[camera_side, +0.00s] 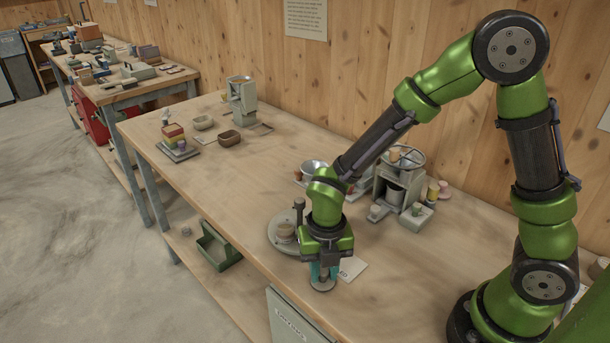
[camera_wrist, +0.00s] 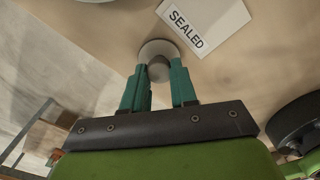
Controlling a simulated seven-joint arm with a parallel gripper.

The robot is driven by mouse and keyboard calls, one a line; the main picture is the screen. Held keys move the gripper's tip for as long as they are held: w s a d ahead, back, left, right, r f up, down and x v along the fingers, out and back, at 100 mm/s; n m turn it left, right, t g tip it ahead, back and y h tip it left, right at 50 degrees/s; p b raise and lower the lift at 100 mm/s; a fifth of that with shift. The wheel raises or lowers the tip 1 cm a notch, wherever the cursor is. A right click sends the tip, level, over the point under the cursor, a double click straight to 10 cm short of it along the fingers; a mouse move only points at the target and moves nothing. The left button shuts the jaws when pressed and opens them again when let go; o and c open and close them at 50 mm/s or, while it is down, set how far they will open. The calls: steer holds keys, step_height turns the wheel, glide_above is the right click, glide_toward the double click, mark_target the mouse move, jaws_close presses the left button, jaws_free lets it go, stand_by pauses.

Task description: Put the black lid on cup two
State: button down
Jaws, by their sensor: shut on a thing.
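My gripper (camera_side: 322,268) points down near the table's front edge. Its teal fingers (camera_wrist: 159,88) are shut on the knob of a small round lid. The lid (camera_side: 322,284) looks grey rather than black here, and its pale disc and darker knob also show in the wrist view (camera_wrist: 158,49). It is at or just above the tabletop; I cannot tell if it touches. A round plate (camera_side: 274,240) left of my gripper carries a small cup (camera_side: 285,231) and a dark post (camera_side: 299,207). My wrist hides part of the plate, and no cup number is readable.
A white card reading "SEALED" (camera_wrist: 203,19) lies beside the lid; it also shows in the side view (camera_side: 352,268). A grey machine (camera_side: 400,180) with small cups stands behind my forearm. The table's middle is clear.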

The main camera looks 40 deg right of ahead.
mark_target(324, 272)
step_height(324, 272, up, 9)
steer(key=shift+f, duration=0.2)
steer(key=w+r, duration=0.5)
steer(key=w, duration=0.9)
steer(key=shift+s+d+f, duration=0.15)
steer(key=shift+f, duration=1.35)
steer(key=shift+s+d+f, duration=0.1)
steer(key=shift+d+f, duration=0.05)
steer(key=shift+f, duration=1.3)
steer(key=shift+d+f, duration=0.25)
steer(key=shift+d, duration=0.4)
steer(key=shift+f, duration=0.15)
